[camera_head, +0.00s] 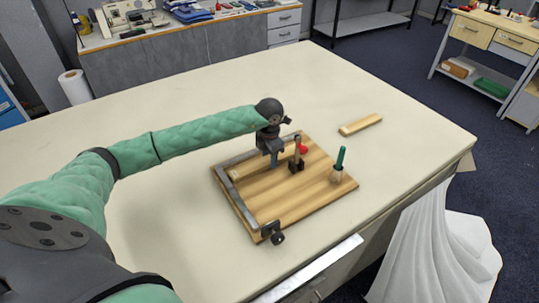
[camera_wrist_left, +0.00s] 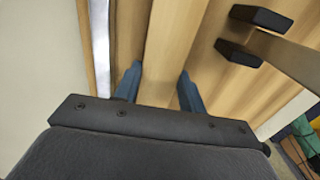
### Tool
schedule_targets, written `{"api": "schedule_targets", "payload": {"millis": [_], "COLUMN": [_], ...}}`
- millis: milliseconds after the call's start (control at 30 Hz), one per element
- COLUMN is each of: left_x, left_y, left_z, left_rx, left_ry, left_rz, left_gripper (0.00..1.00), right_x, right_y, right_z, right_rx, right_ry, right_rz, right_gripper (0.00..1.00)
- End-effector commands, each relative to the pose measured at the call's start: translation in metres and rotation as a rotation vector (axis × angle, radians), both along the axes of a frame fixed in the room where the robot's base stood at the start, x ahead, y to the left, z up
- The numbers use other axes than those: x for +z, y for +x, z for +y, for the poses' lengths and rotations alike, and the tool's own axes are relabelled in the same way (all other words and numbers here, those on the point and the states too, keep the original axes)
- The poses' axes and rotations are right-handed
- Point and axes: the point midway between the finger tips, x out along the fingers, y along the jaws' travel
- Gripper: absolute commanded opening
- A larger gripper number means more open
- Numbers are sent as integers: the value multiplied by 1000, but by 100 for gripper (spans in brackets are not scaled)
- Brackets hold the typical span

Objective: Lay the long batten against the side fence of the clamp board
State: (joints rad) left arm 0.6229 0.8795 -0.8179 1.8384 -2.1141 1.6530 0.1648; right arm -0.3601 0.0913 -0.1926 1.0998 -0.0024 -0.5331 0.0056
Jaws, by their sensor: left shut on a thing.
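The wooden clamp board (camera_head: 305,200) lies on the table with a grey metal fence (camera_head: 235,195) along its left and far edges. My left gripper (camera_head: 273,158) points down over the far part of the board. It is shut on the long batten (camera_head: 246,171), a pale strip running along the far fence. In the left wrist view the batten (camera_wrist_left: 170,45) passes between the blue fingertips (camera_wrist_left: 160,85). A strip of board shows between it and the fence (camera_wrist_left: 98,40); whether the batten is raised is unclear. The gripper hides part of it. My right gripper is out of view.
A red-tipped clamp (camera_head: 299,158) stands close right of my gripper. Another clamp (camera_head: 271,232) sits at the near corner. A loose wooden piece (camera_head: 361,124) lies behind the board. The table's left is clear.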

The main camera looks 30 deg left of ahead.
Motion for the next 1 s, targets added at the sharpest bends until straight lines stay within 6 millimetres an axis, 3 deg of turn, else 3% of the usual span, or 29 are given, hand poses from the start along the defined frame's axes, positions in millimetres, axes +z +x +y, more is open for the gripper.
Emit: {"api": "schedule_targets", "payload": {"millis": [433, 467, 533, 1000], "left_x": [-3, -2, -2, 1], "left_y": [0, 0, 0, 0], "left_z": [0, 0, 0, 0], "left_rx": [0, 0, 0, 0], "left_ry": [0, 0, -1, 0], "left_rz": [-1, -1, -1, 0], "left_gripper": [14, 46, 60, 62], "right_x": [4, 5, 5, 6], "right_y": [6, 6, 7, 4], "right_z": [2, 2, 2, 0], "right_rx": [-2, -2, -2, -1], "right_ry": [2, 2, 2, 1], "right_rz": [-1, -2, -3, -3], "right_gripper": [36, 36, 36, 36]}}
